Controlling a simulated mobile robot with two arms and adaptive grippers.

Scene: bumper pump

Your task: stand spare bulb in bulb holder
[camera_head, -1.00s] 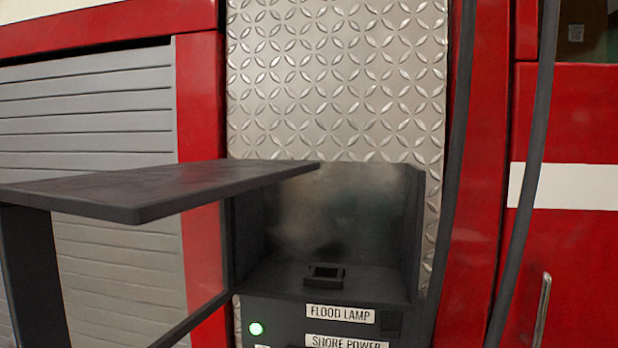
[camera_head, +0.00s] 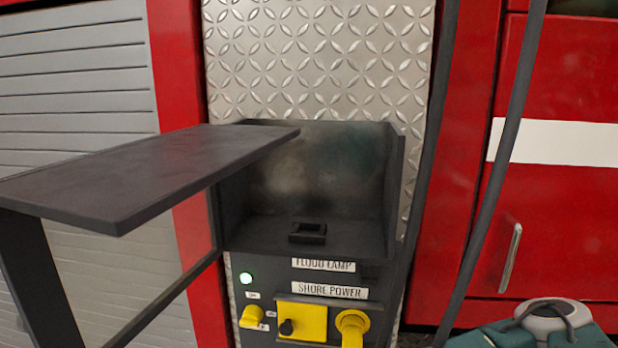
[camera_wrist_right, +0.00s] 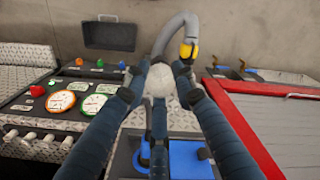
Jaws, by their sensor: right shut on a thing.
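A small dark square-rimmed socket (camera_head: 307,232), which looks like the bulb holder, sits on the floor of an open dark box (camera_head: 315,175) above the FLOOD LAMP label. In the right wrist view my right gripper (camera_wrist_right: 162,78) is shut on a pale rounded thing, apparently the spare bulb (camera_wrist_right: 159,84). The fingers flank it, and its lower part is hard to make out. The bulb does not show in the head view; part of my right arm shows there at the lower right, well apart from the box. My left gripper is not in view.
A dark flat panel (camera_head: 150,172) juts out left of the box. Below are a SHORE POWER label (camera_head: 330,290), yellow fittings (camera_head: 302,320) and a green light (camera_head: 246,279). Dark hoses (camera_head: 510,140) hang right. The wrist view shows gauges (camera_wrist_right: 61,101) and a grey hose (camera_wrist_right: 178,30).

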